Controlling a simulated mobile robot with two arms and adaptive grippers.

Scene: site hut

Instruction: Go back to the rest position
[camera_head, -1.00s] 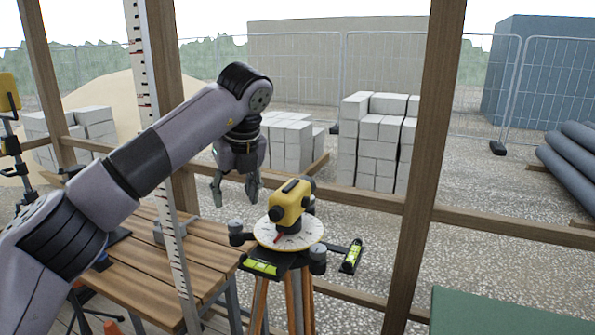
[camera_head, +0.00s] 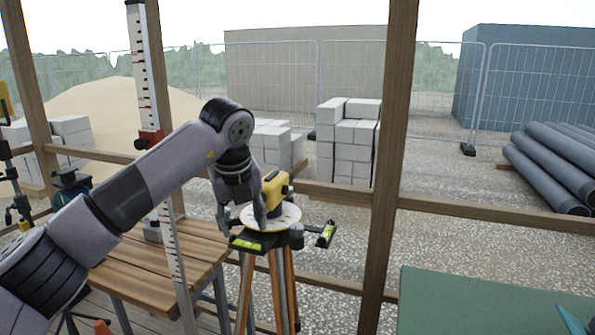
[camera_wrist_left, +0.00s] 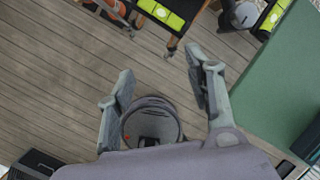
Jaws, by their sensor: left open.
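My left gripper (camera_head: 242,218) is open and empty, pointing down. In the head view its fingers overlap the near left side of the yellow levelling instrument (camera_head: 274,186). I cannot tell from this view if they touch. The instrument sits on a white round plate (camera_head: 285,217) on a tripod with wooden legs (camera_head: 283,290). In the left wrist view the fingers (camera_wrist_left: 160,68) are spread apart, with floor boards between them. My right gripper cannot be made out.
A slatted wooden table (camera_head: 150,268) stands left of the tripod, with a striped staff (camera_head: 143,80) in front of it. A wooden post (camera_head: 388,170) rises right of the tripod. A green tabletop (camera_head: 470,300) fills the lower right, with a teal object (camera_head: 570,320) at its edge.

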